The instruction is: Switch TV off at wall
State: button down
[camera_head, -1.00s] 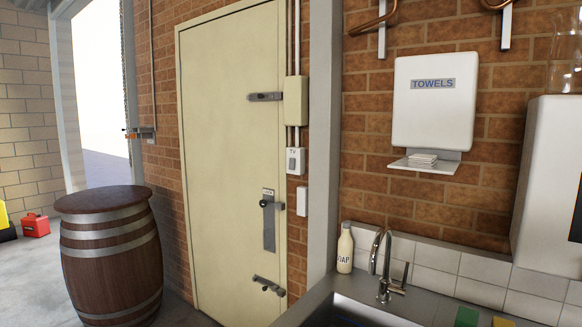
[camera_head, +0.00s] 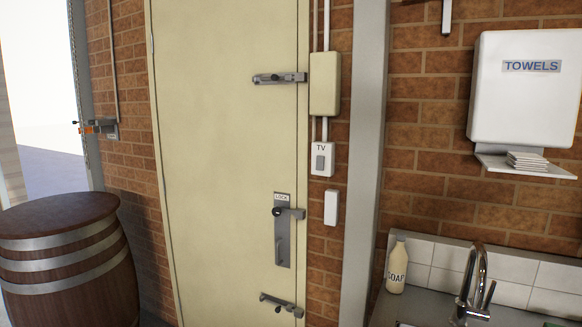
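The TV switch (camera_head: 322,159) is a small white wall plate marked "TV" with a grey rocker. It sits on the brick strip between the cream door and a grey post, below a cream box with conduits. Whether the rocker is on or off is too small to tell. A plain white plate (camera_head: 331,207) is fixed just below it. My gripper is not in view.
The closed cream door (camera_head: 215,150) carries bolts and a lock (camera_head: 283,230). A wooden barrel (camera_head: 68,262) stands at the left. At the right are a sink tap (camera_head: 474,285), a soap bottle (camera_head: 396,268) and a towel dispenser (camera_head: 525,90).

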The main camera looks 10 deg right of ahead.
aim_at(319, 159)
jog(key=i+j, duration=0.25)
jog(key=i+j+z, duration=0.1)
jog(key=j, duration=0.35)
jog(key=i+j, duration=0.3)
jog(key=i+j+z, duration=0.05)
